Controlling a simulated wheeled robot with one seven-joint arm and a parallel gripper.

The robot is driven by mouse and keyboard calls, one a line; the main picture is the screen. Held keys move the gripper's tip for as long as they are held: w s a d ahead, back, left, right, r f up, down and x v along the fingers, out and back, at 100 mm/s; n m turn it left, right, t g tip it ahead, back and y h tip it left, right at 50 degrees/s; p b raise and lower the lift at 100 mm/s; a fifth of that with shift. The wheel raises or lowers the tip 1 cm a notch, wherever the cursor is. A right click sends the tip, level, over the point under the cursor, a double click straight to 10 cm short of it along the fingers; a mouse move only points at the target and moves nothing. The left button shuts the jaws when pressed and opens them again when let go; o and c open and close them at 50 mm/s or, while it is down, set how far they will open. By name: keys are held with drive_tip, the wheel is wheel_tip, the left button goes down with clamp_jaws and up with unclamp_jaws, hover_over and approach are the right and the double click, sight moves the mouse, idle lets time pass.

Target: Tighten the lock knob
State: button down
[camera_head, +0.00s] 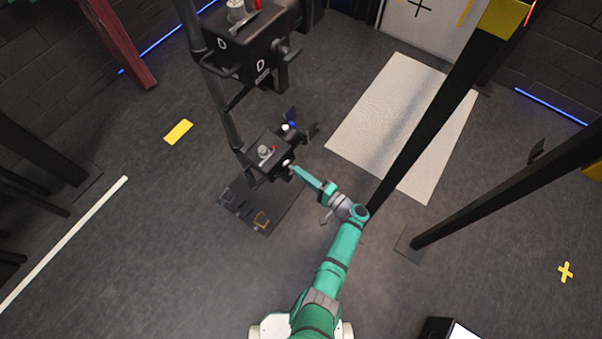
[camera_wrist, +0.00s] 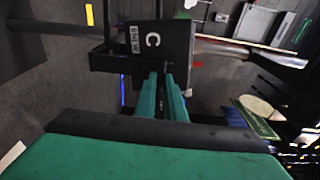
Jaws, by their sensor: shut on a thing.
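My gripper (camera_head: 295,168) reaches the right side of a small black box (camera_head: 258,165) on the dark stand. In the wrist view, my green fingers (camera_wrist: 161,74) are close together and end at the lower edge of the box marked C (camera_wrist: 145,38). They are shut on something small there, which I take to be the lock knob. The fingers hide it almost wholly, so its shape and turn cannot be read. In the head view, a small pale bit shows at the fingertips.
A larger black box (camera_head: 247,48) marked 0 sits higher on the same dark post (camera_head: 222,115). The base plate (camera_head: 239,211) lies on the floor below. A dark slanting beam (camera_head: 433,120) stands right of my arm. A pale mat (camera_head: 385,112) lies beyond it.

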drive_tip(key=shift+d, duration=0.1)
drive_tip(key=c, duration=1.8)
unclamp_jaws()
drive_tip(key=shift+c, duration=0.2)
drive_tip(key=v, duration=1.1)
